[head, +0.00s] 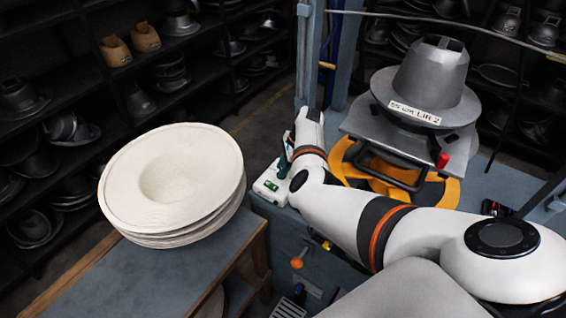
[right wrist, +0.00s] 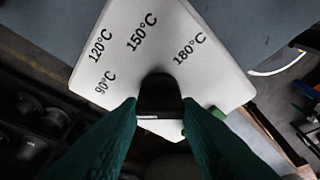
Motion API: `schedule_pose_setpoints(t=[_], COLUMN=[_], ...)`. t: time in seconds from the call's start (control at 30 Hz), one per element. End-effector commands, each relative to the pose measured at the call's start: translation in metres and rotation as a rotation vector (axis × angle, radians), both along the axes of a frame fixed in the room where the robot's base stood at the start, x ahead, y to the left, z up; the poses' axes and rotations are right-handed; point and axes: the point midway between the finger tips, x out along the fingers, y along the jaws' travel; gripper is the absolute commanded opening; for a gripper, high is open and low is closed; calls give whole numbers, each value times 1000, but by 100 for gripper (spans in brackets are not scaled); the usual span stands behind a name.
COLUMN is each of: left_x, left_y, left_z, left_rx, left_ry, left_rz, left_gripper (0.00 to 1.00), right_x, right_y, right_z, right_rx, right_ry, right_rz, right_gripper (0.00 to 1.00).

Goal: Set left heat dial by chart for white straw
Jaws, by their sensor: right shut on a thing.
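The left heat dial is a white plate (right wrist: 205,75) with printed marks 90, 120, 150 and 180°C in an arc around a black knob (right wrist: 158,92). My right gripper (right wrist: 160,108) has its dark green fingers on both sides of the knob and is shut on it. Which mark the knob points to I cannot tell. In the head view my right gripper (head: 284,163) is at the white dial box (head: 270,185) on the press's left side. White straw hats (head: 215,165) lie stacked on the left table. My left gripper is out of view. I see no chart.
The hat press carries a grey metal hat form (head: 430,75) over a yellow base (head: 445,192). An orange-tipped lever (head: 297,263) sits below the dial box. Dark shelves with hat forms line the back. A blue-grey tabletop (head: 100,285) lies under the hats.

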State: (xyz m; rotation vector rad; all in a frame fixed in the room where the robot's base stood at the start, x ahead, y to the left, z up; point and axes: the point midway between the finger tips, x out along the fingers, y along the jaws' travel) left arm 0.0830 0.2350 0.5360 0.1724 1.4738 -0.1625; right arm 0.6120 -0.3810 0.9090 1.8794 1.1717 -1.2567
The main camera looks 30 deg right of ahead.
Motion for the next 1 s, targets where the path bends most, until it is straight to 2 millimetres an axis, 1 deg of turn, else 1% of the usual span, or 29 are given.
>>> schedule_pose_setpoints(t=[0.1, 0.5, 0.53, 0.6, 0.67, 0.9, 1.0], left_x=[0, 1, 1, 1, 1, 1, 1], left_y=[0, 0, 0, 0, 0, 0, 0], left_z=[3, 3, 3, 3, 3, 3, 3], left_rx=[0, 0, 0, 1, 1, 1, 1], left_ry=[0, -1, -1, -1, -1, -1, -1], left_rz=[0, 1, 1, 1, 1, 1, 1], left_gripper=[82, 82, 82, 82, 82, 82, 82], right_x=[0, 0, 0, 0, 0, 0, 0], right_y=[-1, -1, -1, -1, -1, -1, -2], right_z=[1, 1, 1, 1, 0, 0, 3], right_rx=[-3, -3, -3, -3, -3, -1, -2], right_ry=[-1, -1, -1, -1, -1, 0, -1], right_rz=[-19, -26, -26, -25, -25, -24, -25], right_gripper=[8, 8, 32, 44, 53, 53, 53])
